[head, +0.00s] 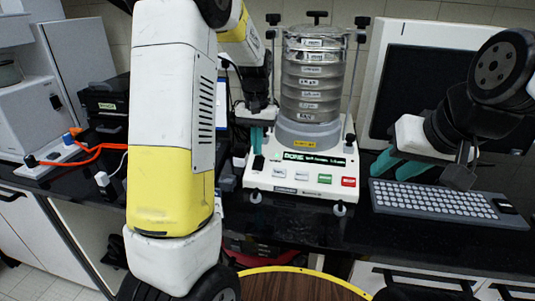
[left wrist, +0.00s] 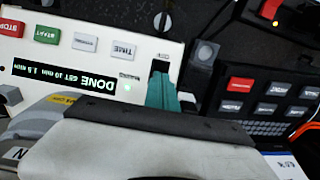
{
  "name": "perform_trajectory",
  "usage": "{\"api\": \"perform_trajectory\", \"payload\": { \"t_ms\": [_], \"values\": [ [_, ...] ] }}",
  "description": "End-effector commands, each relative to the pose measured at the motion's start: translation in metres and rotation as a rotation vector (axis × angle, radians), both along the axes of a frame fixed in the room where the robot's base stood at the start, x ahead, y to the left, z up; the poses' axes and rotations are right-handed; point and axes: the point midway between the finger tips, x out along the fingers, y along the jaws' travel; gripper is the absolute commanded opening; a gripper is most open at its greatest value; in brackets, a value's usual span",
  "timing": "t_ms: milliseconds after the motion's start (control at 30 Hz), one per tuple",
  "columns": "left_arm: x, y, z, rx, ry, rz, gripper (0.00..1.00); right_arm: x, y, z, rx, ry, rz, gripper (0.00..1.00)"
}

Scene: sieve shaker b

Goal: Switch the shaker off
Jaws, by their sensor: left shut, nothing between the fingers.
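The sieve shaker (head: 300,177) stands on the dark bench with a tall stack of metal sieves (head: 312,75) clamped on top. Its display (left wrist: 63,77) reads DONE, and a small green light (left wrist: 127,87) is lit beside it. A black switch (head: 258,163) sits at the panel's left end; it also shows in the left wrist view (left wrist: 160,66). My left gripper (head: 257,147) is shut and empty, its teal fingertips (left wrist: 162,88) right at the switch. I cannot tell whether they touch it. My right gripper (head: 397,170) is open and empty, right of the shaker.
A keyboard (head: 445,203) lies below my right gripper, before a monitor (head: 425,85). An orange cable (head: 85,155) and a black device (head: 105,105) are at left. A round wooden top with a yellow rim (head: 290,285) is at the front. Clear bench lies before the shaker.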

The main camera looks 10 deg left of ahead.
Motion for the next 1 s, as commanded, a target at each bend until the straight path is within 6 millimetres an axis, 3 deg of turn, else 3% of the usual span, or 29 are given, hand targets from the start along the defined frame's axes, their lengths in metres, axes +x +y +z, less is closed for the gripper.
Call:
{"api": "perform_trajectory", "payload": {
  "t_ms": [1000],
  "values": [
    [0.000, 0.000, -0.013, 0.000, 0.000, 0.000, 0.00, 0.000, 0.000, 0.000, 0.000, 0.000, 0.000, 0.36]
  ]
}}
